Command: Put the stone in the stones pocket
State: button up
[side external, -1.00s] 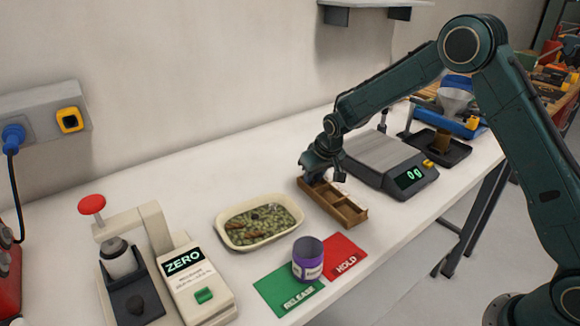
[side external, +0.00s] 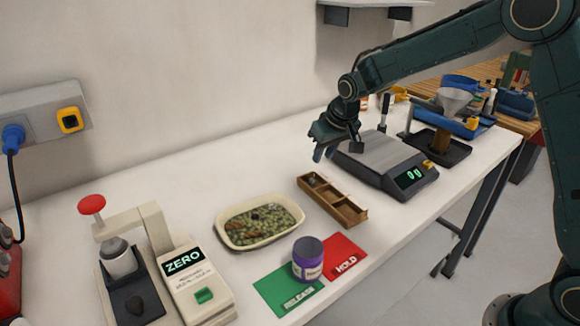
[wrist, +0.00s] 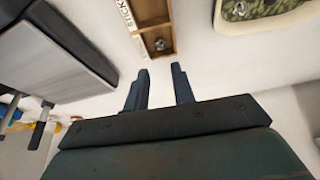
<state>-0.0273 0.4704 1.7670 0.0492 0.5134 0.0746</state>
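A small grey stone (wrist: 159,45) lies in the end compartment of the wooden divided tray (wrist: 152,12) in the wrist view. In the side view the stone (side external: 312,179) shows small in the tray's far-left compartment; the tray (side external: 347,212) stands on the bench. The wrist view shows part of a label reading "STICK" along the tray's side; no stones label is readable. My gripper (side external: 319,150) is above and behind that end of the tray, clear of it. In the wrist view my gripper (wrist: 162,77) has its fingers apart with nothing between them.
A scale (side external: 385,165) stands close right of my gripper. A cream dish (side external: 259,222) of green bits and brown pieces is left of the tray. A purple jar (side external: 308,260) sits between green and red mats. A press device (side external: 135,265) stands front left. Bench is clear behind the dish.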

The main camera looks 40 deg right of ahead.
jog(key=shift+v, duration=1)
jog(key=s+r, duration=1.1)
jog(key=s, duration=0.5)
jog(key=s+n+t, duration=0.1)
jog(key=s, duration=1.7)
jog(key=shift+s+d, duration=0.2)
jog(key=shift+s, duration=0.15)
